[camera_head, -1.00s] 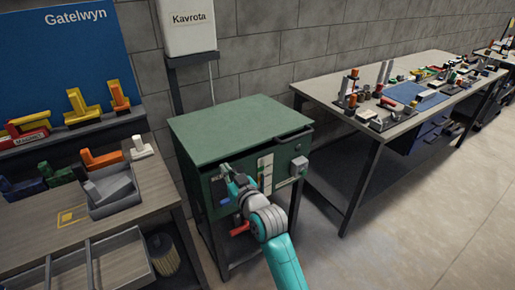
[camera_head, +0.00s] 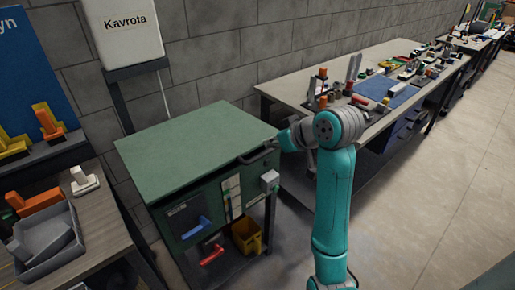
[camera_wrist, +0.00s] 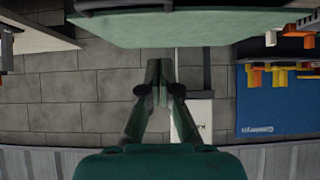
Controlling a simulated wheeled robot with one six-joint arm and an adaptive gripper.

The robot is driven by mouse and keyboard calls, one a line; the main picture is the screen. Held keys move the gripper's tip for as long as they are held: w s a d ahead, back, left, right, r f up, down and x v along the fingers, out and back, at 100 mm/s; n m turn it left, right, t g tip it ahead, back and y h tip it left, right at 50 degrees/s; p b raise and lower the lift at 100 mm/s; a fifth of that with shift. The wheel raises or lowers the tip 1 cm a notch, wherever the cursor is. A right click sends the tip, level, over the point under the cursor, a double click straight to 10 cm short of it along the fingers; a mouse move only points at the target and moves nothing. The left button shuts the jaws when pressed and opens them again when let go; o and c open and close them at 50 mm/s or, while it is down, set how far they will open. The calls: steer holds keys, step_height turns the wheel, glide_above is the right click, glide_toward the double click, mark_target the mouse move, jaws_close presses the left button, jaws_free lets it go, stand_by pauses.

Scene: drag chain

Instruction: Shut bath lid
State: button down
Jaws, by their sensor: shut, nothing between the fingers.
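The bath is a green cabinet (camera_head: 180,212) on a dark frame in the head view. Its green lid (camera_head: 190,145) lies flat across the top; I cannot tell whether a gap remains beneath it. A dark bar handle (camera_head: 255,155) is at the lid's front right edge. The lid also shows at the top of the upside-down wrist view (camera_wrist: 200,30), with a dark bar (camera_wrist: 122,7) along it. My gripper (camera_wrist: 158,80) is shut and empty there, apart from the lid in the picture. In the head view my wrist is beside the lid's right corner and hides the fingers.
The cabinet front has a blue lever (camera_head: 198,228), a red lever (camera_head: 212,255) and a grey box (camera_head: 269,180). A yellow bin (camera_head: 246,237) sits below. A cluttered workbench (camera_head: 285,90) stands right; a grey tray (camera_head: 48,245) is left. Floor at right is clear.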

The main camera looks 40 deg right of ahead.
steer(key=s+f+x, duration=0.2)
steer(key=x, duration=1)
steer(key=shift+w+f, duration=0.3)
steer(key=shift+f, duration=0.1)
